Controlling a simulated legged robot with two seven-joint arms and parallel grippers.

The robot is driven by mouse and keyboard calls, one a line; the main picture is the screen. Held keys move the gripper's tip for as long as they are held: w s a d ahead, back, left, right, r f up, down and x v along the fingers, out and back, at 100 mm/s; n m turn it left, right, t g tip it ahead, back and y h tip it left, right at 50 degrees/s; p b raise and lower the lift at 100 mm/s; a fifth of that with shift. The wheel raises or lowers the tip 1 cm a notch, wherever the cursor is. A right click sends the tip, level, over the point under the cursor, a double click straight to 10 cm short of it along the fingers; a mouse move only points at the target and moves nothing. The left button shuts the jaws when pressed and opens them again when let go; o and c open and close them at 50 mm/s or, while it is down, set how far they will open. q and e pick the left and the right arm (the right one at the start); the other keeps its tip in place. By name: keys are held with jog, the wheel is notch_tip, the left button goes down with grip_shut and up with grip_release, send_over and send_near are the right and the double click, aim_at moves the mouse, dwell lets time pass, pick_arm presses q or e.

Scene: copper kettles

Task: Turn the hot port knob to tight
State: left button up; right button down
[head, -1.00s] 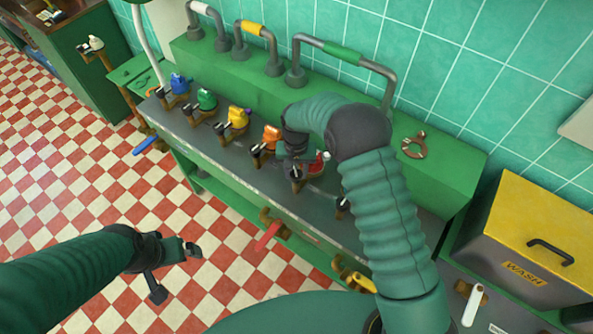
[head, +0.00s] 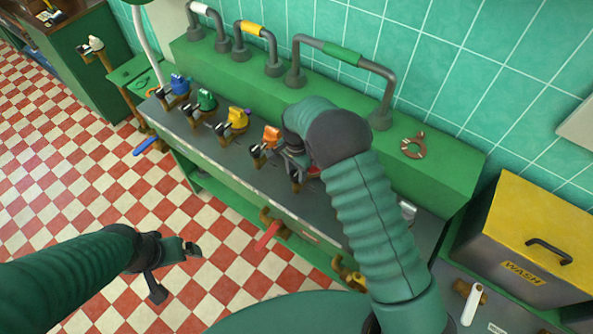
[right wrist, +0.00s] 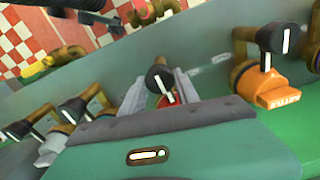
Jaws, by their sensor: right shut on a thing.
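My right gripper (right wrist: 160,92) reaches down to the green bench's row of fittings. In the right wrist view its two grey fingers are shut on a small red knob (right wrist: 168,99). A black round cap with a white line (right wrist: 160,76) stands just beyond the red knob, between the fingers. In the head view my right arm hides most of the knob. No label reading hot port or tight is legible. My left gripper (head: 178,268) hangs over the checkered floor, away from the bench; its jaw state is unclear.
An orange fitting (right wrist: 285,92) stands close beside the red knob. Yellow (head: 236,118), green (head: 206,99) and blue (head: 179,83) fittings line the bench to the left. A green-banded pipe (head: 342,50) rises behind. A wash bin (head: 520,270) stands at right.

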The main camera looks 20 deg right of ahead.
aim_at(295, 173)
jog(key=shift+a+m, duration=0.1)
jog(key=shift+m, duration=0.3)
jog(key=c, duration=1.2)
grip_release()
jog(key=o, duration=0.3)
jog(key=shift+r, duration=0.1)
notch_tip(295, 173, up, 17)
jog(key=b, duration=0.1)
jog(key=shift+f+b, duration=0.2)
jog(key=shift+b, duration=0.1)
jog(key=shift+a, duration=0.1)
